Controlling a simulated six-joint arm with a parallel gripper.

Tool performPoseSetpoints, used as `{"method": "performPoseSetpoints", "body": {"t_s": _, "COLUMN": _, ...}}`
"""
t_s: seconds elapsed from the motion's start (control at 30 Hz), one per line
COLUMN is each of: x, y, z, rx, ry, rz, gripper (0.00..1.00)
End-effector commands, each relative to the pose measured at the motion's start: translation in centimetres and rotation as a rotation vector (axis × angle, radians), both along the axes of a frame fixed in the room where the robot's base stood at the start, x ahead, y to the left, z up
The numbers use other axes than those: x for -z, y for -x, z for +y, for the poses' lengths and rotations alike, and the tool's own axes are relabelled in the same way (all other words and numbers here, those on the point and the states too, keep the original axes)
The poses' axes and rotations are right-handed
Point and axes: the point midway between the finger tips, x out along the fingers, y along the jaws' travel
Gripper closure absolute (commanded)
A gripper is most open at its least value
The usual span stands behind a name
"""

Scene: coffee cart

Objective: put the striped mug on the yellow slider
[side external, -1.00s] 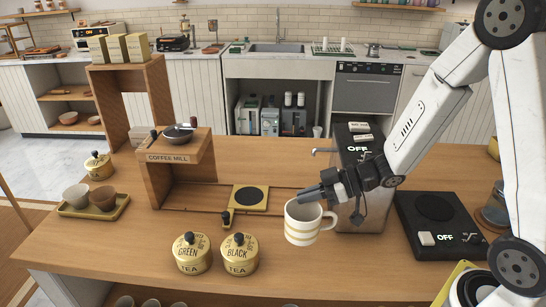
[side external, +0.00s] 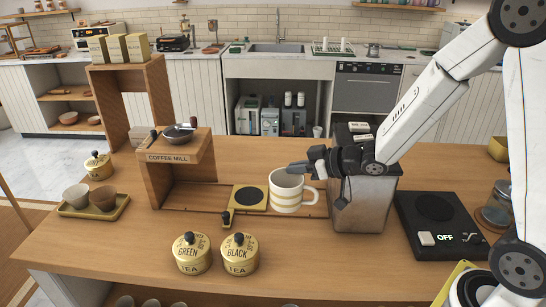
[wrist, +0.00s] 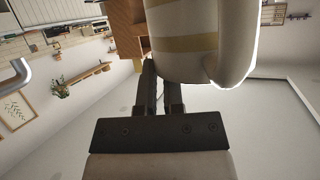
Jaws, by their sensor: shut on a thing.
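The striped mug (side external: 286,193) is white with yellow bands and upright, its handle to the right. My gripper (side external: 293,169) is shut on the mug at its rim. In the wrist view, the fingers (wrist: 160,95) meet the mug (wrist: 190,45), which fills the upper middle. The yellow slider (side external: 235,204) is a small yellow plate with a black round pad and a front knob, by the coffee mill stand. The mug is just right of the slider, overlapping its right edge in the picture. I cannot tell whether the mug touches the counter.
The wooden coffee mill stand (side external: 162,180) is left of the slider. Green tea (side external: 193,256) and black tea (side external: 239,256) tins stand in front. A metal machine (side external: 362,207) and a black hotplate (side external: 436,238) are to the right. The counter in front of the mug is clear.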

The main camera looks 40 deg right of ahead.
Motion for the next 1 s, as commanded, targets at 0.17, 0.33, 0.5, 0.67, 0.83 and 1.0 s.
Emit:
{"method": "performPoseSetpoints", "body": {"t_s": 0.17, "x": -0.9, "y": -1.1, "z": -0.7, "rx": 0.108, "ry": -0.003, "rz": 0.000, "gripper": 1.00}}
{"method": "performPoseSetpoints", "body": {"t_s": 0.33, "x": -1.5, "y": -1.8, "z": -1.3, "rx": 0.209, "ry": -0.004, "rz": 0.002, "gripper": 1.00}}
{"method": "performPoseSetpoints", "body": {"t_s": 0.5, "x": -2.0, "y": -2.3, "z": -1.7, "rx": 0.297, "ry": -0.004, "rz": 0.003, "gripper": 1.00}}
{"method": "performPoseSetpoints", "body": {"t_s": 0.67, "x": -2.4, "y": -2.5, "z": -2.0, "rx": 0.370, "ry": -0.007, "rz": 0.005, "gripper": 1.00}}
{"method": "performPoseSetpoints", "body": {"t_s": 0.83, "x": -2.6, "y": -2.6, "z": -2.1, "rx": 0.428, "ry": -0.008, "rz": 0.007, "gripper": 1.00}}
{"method": "performPoseSetpoints", "body": {"t_s": 1.0, "x": -2.6, "y": -2.6, "z": -2.2, "rx": 0.459, "ry": -0.008, "rz": 0.007, "gripper": 1.00}}
